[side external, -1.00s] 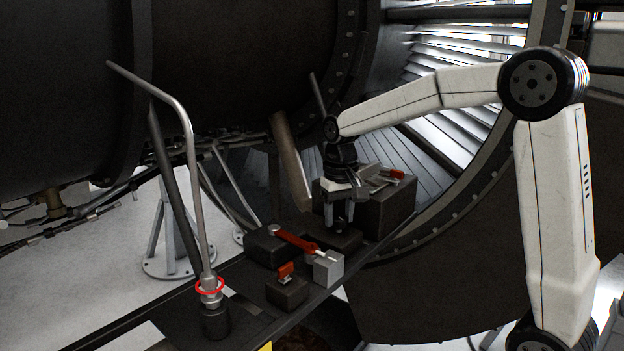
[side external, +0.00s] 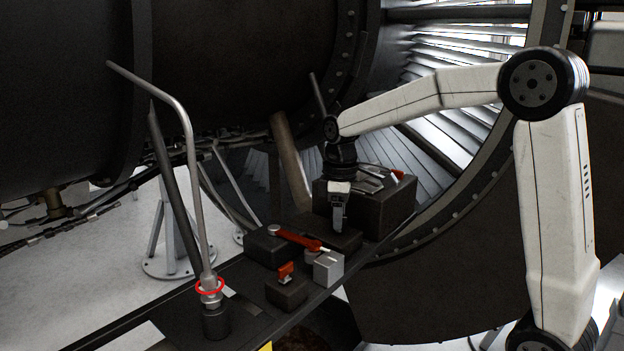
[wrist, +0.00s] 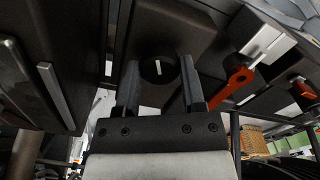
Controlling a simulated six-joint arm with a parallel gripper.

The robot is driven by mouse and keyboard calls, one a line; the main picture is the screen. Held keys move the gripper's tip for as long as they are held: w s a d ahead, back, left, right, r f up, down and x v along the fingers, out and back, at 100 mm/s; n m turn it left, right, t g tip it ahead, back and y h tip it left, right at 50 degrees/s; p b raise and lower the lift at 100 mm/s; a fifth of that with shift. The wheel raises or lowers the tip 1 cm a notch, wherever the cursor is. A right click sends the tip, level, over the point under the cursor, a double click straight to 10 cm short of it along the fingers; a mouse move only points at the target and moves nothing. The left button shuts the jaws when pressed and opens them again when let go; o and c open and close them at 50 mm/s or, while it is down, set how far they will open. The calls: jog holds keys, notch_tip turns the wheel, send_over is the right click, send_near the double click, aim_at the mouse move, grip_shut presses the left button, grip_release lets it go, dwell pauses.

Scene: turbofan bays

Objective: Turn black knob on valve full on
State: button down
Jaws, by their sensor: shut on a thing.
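The black knob (wrist: 158,71) has a white pointer line and sits on a dark valve block (wrist: 178,28) in the wrist view. My gripper (side external: 338,226) points down at this block and is shut on the knob, one finger on each side of it. In the wrist view the white line runs nearly straight up the picture, roughly parallel to the fingers. In the side view the dark valve block (side external: 345,240) shows under the fingers, but they hide the knob.
A red lever (side external: 298,238) and a small red switch (side external: 286,271) on low blocks stand close by, with a grey block (side external: 328,268). A taller dark box (side external: 385,208) stands behind my gripper. A bent pipe (side external: 192,160) with a red ring rises at the left.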

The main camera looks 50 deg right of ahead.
jog(key=n, duration=1.1)
jog(key=shift+n, duration=1.7)
jog(key=shift+c, duration=0.9)
grip_release()
jog(key=shift+r, duration=0.1)
jog(key=shift+r, duration=3.85)
